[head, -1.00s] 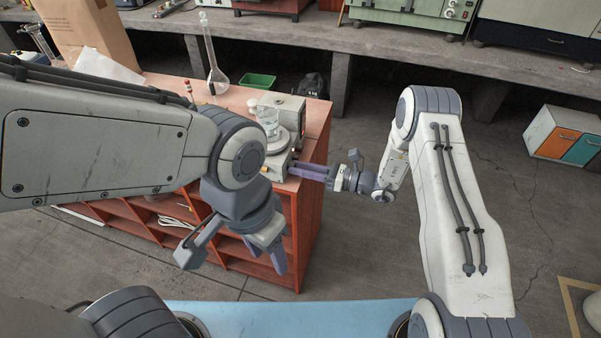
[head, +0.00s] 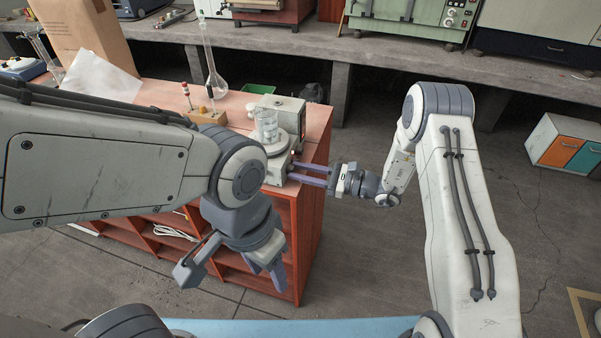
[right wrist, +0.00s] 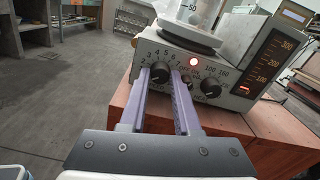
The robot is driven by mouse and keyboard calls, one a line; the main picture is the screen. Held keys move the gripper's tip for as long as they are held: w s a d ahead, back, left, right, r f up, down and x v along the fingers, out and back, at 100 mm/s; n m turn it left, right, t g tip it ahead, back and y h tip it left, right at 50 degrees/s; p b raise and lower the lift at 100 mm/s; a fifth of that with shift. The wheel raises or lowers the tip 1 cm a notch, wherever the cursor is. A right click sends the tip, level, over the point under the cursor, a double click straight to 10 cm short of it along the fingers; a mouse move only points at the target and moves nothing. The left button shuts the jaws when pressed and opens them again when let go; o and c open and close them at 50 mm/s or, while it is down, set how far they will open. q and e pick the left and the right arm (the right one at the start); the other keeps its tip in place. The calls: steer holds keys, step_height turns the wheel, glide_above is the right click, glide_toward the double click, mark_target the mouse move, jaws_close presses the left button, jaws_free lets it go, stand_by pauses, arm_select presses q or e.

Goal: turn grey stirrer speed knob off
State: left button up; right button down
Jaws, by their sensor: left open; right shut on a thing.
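The stirrer (head: 277,165), a grey hotplate unit with a glass beaker (head: 266,124) on its round plate, stands at the near right end of the red bench. In the right wrist view its front panel has a dark grey knob (right wrist: 160,73) with a number scale around it. My right gripper (right wrist: 162,76) is shut on this knob, one purple finger on each side; the fingers partly hide its scale. In the head view the right gripper (head: 296,173) reaches the panel from the right. My left gripper (head: 263,279) hangs open and empty in front of the bench.
A tall flask (head: 212,75) and a wooden block (head: 206,116) stand behind.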

steer(key=c, duration=0.6)
jaws_free()
steer(key=shift+d, duration=0.1)
steer(key=shift+r, duration=0.1)
